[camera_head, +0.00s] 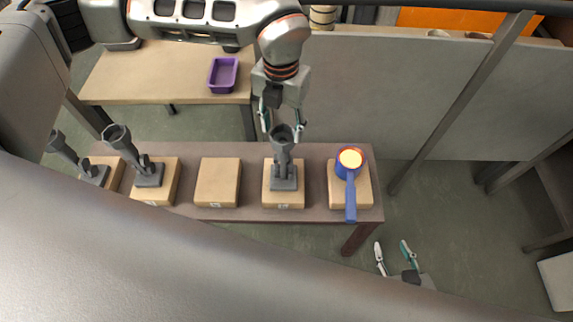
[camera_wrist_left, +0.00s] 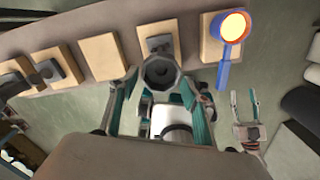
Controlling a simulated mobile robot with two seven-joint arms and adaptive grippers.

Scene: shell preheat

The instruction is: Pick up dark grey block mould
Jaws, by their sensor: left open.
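A dark grey block mould (camera_head: 284,178) with a tall flared cup stands on a wooden block on the long bench. My left gripper (camera_head: 283,122) is open, its two fingers on either side of the flared cup. In the left wrist view the cup (camera_wrist_left: 160,72) lies between the spread fingers of the left gripper (camera_wrist_left: 158,95); whether they touch it I cannot tell. Two similar dark grey moulds, one (camera_head: 148,172) and another (camera_head: 92,172), stand on blocks at the left. My right gripper (camera_head: 394,258) is open and empty, off the bench at the lower right.
A blue ladle (camera_head: 350,196) with glowing contents sits on the rightmost wooden block. An empty wooden block (camera_head: 217,182) lies left of the mould at my gripper. A purple tray (camera_head: 223,74) is on the back table (camera_head: 130,80). A grey panel (camera_head: 430,95) stands behind the bench.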

